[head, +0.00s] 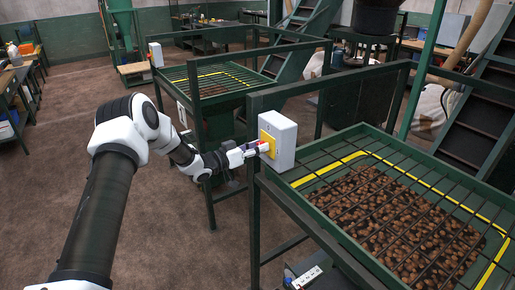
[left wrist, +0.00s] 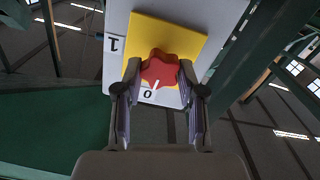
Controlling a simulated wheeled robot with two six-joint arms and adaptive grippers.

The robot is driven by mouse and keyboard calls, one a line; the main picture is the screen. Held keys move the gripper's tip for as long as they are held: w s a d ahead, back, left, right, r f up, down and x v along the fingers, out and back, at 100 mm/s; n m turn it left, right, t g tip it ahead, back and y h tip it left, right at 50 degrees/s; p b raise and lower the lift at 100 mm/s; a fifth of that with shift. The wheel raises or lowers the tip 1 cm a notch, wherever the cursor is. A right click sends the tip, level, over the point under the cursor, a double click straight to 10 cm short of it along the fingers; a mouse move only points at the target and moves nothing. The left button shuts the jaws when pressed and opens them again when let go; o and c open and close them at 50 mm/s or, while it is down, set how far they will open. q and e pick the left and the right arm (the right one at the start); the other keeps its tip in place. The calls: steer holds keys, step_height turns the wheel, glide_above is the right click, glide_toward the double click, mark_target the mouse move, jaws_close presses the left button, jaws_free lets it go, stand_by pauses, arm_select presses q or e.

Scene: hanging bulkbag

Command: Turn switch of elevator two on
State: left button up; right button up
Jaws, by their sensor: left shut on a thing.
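A white switch box (head: 284,143) with a yellow plate (head: 267,144) is on the post at the near hopper's left corner. In the left wrist view the yellow plate (left wrist: 193,43) carries a red lobed knob (left wrist: 158,66). Its white mark points at the label 0 (left wrist: 149,93); the label 1 (left wrist: 114,44) is at the left. My left gripper (head: 260,148) reaches the box from the left and is shut on the red knob, one finger on each side. I cannot read which elevator this box belongs to. My right gripper is out of view.
The near hopper (head: 345,250) has a dark grid over brown lumps and a yellow stripe. A second hopper (head: 215,82) stands behind it, with another white switch box (head: 156,54). Green posts and stairs (head: 480,115) stand at the right. The brown floor at the left is open.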

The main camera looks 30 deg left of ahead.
arm_select(q)
steer(key=shift+s+d+f+m+b, duration=0.15)
steer(key=shift+m+b, duration=2.25)
steer(key=shift+m, duration=1.9)
steer(key=shift+w+d+m+b, duration=0.1)
steer(key=shift+m+b, duration=2.3)
steer(key=shift+m, duration=1.9)
steer(key=o, duration=1.1)
steer(key=shift+o, duration=0.2)
steer(key=v, duration=1.2)
